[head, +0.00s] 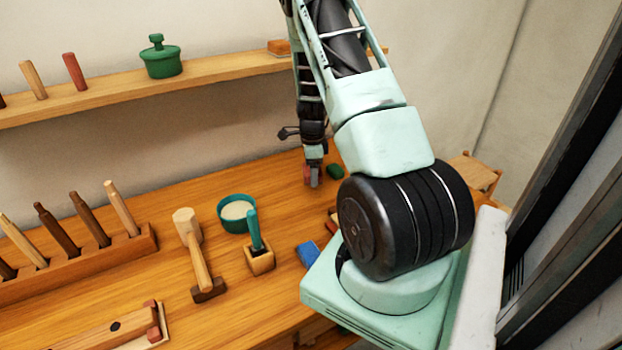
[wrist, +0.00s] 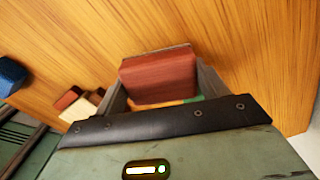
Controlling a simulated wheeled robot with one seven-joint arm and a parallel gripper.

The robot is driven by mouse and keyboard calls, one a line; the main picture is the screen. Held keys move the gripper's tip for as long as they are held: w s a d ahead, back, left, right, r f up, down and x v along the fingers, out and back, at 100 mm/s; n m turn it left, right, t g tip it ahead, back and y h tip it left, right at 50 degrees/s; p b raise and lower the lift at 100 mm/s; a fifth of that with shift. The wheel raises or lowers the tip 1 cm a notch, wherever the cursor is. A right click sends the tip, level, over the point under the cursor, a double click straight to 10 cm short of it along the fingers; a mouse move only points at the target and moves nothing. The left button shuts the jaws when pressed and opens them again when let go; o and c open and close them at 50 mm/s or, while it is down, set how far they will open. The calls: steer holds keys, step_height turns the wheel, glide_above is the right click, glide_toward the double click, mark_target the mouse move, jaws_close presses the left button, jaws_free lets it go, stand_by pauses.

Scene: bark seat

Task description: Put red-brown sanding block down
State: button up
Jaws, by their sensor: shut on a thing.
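My gripper (head: 312,176) is low over the back right part of the wooden bench in the head view. It is shut on the red-brown sanding block (wrist: 158,78), which shows between the two fingers in the wrist view. In the head view only a small reddish part of the block (head: 306,173) shows beside the fingers. I cannot tell whether the block touches the bench top (head: 160,270).
A green object (head: 335,171) lies just right of my gripper. A blue block (head: 308,254), a teal bowl (head: 237,213), a wooden mallet (head: 198,256) and a small holder (head: 260,261) stand nearer. A shelf (head: 110,91) runs behind. Bench left of my gripper is clear.

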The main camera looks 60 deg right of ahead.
steer(key=shift+f+p, duration=0.45)
steer(key=shift+f, duration=1.55)
